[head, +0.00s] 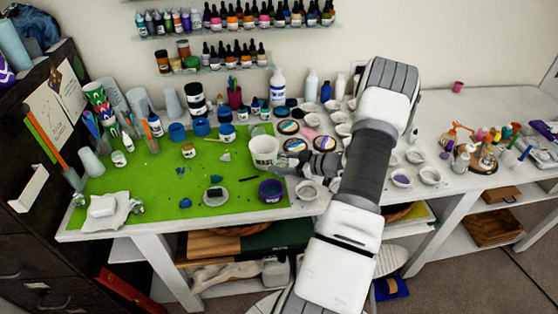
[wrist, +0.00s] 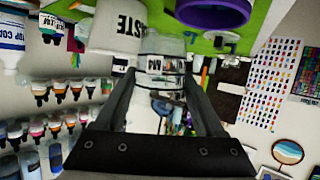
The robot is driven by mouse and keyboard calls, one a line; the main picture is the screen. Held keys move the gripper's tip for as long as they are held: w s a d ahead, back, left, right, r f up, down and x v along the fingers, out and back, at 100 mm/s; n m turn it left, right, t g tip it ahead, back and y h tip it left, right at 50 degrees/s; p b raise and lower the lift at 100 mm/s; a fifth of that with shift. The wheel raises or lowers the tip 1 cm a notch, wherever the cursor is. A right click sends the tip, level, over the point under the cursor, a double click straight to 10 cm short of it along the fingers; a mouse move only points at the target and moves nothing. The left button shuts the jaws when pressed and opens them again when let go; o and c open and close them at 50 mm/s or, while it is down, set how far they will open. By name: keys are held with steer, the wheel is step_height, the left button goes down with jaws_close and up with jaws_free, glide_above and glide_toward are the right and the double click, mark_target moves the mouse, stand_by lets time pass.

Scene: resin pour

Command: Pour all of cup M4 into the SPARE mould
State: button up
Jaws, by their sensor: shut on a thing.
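My gripper (head: 289,166) is over the right edge of the green mat in the head view. In the wrist view its fingers (wrist: 163,84) are shut on a clear cup with a white label starting with M (wrist: 158,64), taken to be cup M4. The rest of the label is hard to read. The held cup is hard to make out in the head view. A white WASTE tub (head: 263,150) stands just left of the gripper; it also shows in the wrist view (wrist: 112,28). I cannot tell which mould is SPARE; no such label is readable.
A purple tub (head: 271,191) stands on the mat (head: 150,185) in front of the gripper. A grey disc on a white base (head: 215,196) lies left of it. Several small white dishes (head: 430,176) stand right of my arm. Bottles line the back. The mat's left part has free room.

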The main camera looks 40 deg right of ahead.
steer(key=shift+a+r+n+h+b, duration=0.1)
steer(key=shift+a+n+h+b, duration=0.2)
steer(key=shift+n+h+b, duration=0.6)
steer(key=b, duration=0.2)
steer(key=n+h+b, duration=0.1)
steer(key=b, duration=0.1)
steer(key=shift+s+a, duration=0.1)
steer(key=shift+a, duration=0.2)
steer(key=n+h+b, duration=0.1)
steer(key=n+b, duration=0.1)
steer(key=b, duration=0.3)
steer(key=shift+a+b, duration=0.15)
steer(key=shift+b, duration=0.25)
steer(key=b, duration=0.2)
steer(key=n+h+b, duration=0.1)
steer(key=b, duration=0.1)
steer(key=shift+a+f+n+t+b, duration=0.1)
steer(key=shift+f+n+t+b, duration=0.2)
steer(key=shift+f+b, duration=0.1)
steer(key=shift+r+h, duration=0.3)
steer(key=shift+r, duration=0.1)
steer(key=shift+a+f+n+h+b, duration=0.1)
steer(key=shift+f+n+h+b, duration=0.35)
steer(key=shift+b, duration=1.7)
steer(key=shift+a+f+n+h+b, duration=0.1)
steer(key=shift+n+h+b, duration=0.4)
steer(key=shift+b, duration=1.6)
